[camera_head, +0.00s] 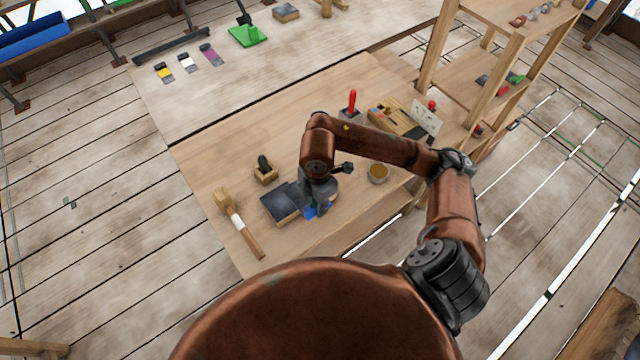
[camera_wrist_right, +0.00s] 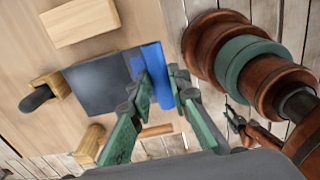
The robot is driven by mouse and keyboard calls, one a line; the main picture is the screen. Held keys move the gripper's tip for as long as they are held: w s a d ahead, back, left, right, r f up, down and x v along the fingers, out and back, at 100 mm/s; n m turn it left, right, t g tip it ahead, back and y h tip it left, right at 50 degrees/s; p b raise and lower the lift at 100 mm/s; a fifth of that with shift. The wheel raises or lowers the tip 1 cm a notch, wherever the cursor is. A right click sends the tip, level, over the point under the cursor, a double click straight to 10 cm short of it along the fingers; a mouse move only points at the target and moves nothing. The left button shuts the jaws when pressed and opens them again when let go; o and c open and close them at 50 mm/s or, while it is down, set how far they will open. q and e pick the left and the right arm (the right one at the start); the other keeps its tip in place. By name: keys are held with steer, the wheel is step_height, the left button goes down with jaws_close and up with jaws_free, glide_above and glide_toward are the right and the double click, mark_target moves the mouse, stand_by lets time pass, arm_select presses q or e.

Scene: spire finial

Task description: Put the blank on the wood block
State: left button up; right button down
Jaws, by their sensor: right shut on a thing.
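My right gripper (camera_head: 318,210) is low over the near part of the workbench. In the wrist view its green-padded fingers (camera_wrist_right: 158,98) are shut on a flat blue piece (camera_wrist_right: 152,62), which seems to be the blank. In the head view only a little of the blue piece (camera_head: 309,212) shows under the gripper. The blue piece is right beside a dark-topped slab (camera_wrist_right: 98,84); I cannot tell if they touch. A pale, bare wood block (camera_wrist_right: 80,22) lies at the top left of the wrist view. The arm seems to hide it in the head view.
The dark-topped slab (camera_head: 280,203) has a wooden side. A mallet (camera_head: 236,219) lies to its left, and a small dark-handled wooden tool (camera_head: 265,169) stands behind it. A round tin (camera_head: 378,173) is right of the gripper. Bare workbench (camera_head: 225,155) lies at the back left.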

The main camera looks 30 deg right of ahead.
steer(key=w+d+f, duration=0.4)
steer(key=w+d+f+p, duration=0.1)
steer(key=w+d+f, duration=0.3)
steer(key=shift+w+d+f, duration=0.1)
steer(key=shift+w+d, duration=0.25)
steer(key=shift+w, duration=0.05)
steer(key=shift+w+d+f, duration=0.35)
steer(key=shift+d+f, duration=0.05)
steer(key=shift+f, duration=0.3)
step_height(320, 180, down, 3)
steer(key=shift+r+p, duration=0.1)
steer(key=shift+p, duration=0.6)
steer(key=c, duration=2.3)
jaws_free()
steer(key=shift+f, duration=0.3)
steer(key=o, duration=0.5)
